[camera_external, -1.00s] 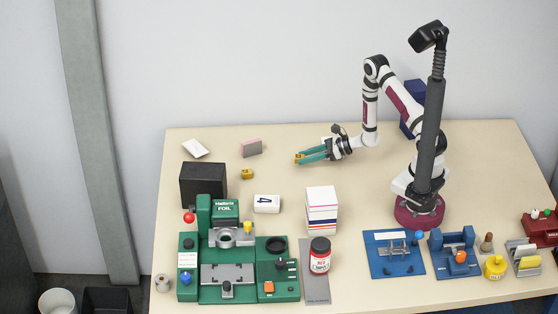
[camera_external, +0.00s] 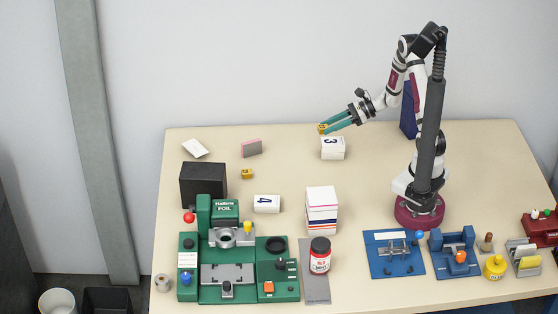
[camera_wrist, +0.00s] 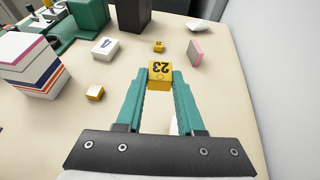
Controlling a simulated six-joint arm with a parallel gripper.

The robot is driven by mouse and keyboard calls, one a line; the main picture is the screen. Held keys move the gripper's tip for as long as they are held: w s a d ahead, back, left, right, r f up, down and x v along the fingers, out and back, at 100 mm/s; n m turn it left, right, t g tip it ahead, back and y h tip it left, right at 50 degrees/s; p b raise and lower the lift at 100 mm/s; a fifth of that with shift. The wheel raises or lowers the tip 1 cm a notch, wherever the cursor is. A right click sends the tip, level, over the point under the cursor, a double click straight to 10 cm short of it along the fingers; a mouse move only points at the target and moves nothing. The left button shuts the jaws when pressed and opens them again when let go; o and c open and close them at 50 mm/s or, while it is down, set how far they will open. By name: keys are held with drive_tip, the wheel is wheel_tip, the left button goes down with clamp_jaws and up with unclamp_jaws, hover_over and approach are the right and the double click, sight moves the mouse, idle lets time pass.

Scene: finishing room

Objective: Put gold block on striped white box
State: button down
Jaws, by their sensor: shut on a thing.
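My gripper (camera_external: 326,128) is shut on a gold block (camera_external: 322,129) and holds it in the air at the back middle of the table. In the wrist view the held gold block (camera_wrist: 160,73) shows the number 23 between the teal fingertips (camera_wrist: 160,80). The striped white box (camera_external: 321,212), with pink, orange and dark blue bands, stands in the middle of the table, nearer the front than my gripper. It is at the left in the wrist view (camera_wrist: 35,72). The held block is well apart from it.
A white box marked 3 (camera_external: 332,150) shows just below my gripper. A box marked 4 (camera_external: 267,204) and a small gold cube (camera_external: 247,174) are to the left. A red-labelled jar (camera_external: 320,257) stands in front.

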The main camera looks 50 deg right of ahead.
drive_tip(key=s+a+r+n+g+y, duration=0.2)
drive_tip(key=s+a+r+n+g, duration=0.8)
drive_tip(key=s+a+n+g, duration=0.25)
hover_over(325, 191)
drive_tip(key=shift+m+g, duration=0.35)
drive_tip(key=shift+g, duration=0.1)
wheel_tip(325, 191, down, 7)
drive_tip(key=shift+s+f, duration=0.1)
drive_tip(key=shift+f, duration=0.1)
drive_tip(key=shift+a+f, duration=0.1)
drive_tip(key=shift+f, duration=1.9)
drive_tip(key=shift+f, duration=0.15)
drive_tip(key=c, duration=0.5)
unclamp_jaws()
